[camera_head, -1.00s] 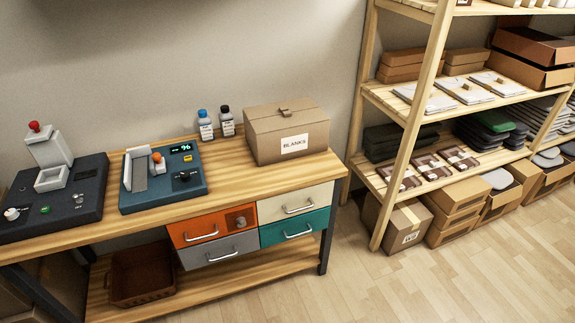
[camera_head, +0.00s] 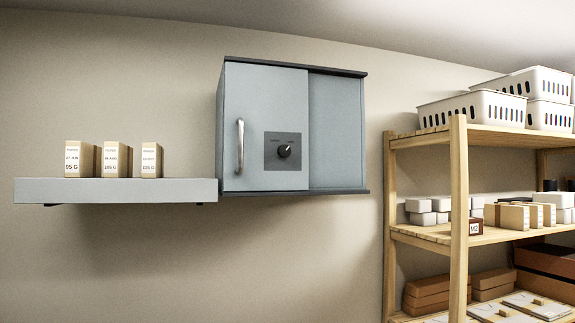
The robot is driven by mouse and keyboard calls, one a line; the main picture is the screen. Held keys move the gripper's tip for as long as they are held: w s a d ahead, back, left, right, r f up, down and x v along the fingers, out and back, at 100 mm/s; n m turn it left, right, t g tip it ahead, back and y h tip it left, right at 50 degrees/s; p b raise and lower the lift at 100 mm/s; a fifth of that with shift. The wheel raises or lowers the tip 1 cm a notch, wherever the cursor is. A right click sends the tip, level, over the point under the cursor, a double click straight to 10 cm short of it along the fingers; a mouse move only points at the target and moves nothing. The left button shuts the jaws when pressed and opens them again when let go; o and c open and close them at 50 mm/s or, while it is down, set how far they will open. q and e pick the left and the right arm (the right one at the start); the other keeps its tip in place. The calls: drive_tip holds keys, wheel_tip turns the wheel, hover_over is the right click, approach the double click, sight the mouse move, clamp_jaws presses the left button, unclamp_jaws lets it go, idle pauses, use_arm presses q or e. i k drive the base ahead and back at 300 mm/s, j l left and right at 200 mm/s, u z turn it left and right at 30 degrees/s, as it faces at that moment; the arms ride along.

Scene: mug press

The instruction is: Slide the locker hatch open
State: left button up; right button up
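The locker (camera_head: 338,125) is a grey-blue wall cabinet with dark top and bottom rails, high on the wall at the middle of the view. Its hatch (camera_head: 262,95) is the front panel on the left, in front of a second panel on the right. The hatch covers the left part and looks closed. A vertical silver handle (camera_head: 240,146) is on its left side. A dark plate with a round black knob (camera_head: 284,150) sits at its lower right. Neither of my grippers is in view.
A grey wall shelf (camera_head: 116,191) left of the locker bears three small tan boxes (camera_head: 117,159). A wooden rack (camera_head: 458,215) with white baskets (camera_head: 471,108) and boxes stands on the right. The wall below the locker is clear.

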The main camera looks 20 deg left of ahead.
sight(265, 110)
drive_tip(key=i+u, duration=0.25)
drive_tip(key=i, duration=0.2)
drive_tip(key=i+u, duration=0.25)
drive_tip(key=i, duration=0.2)
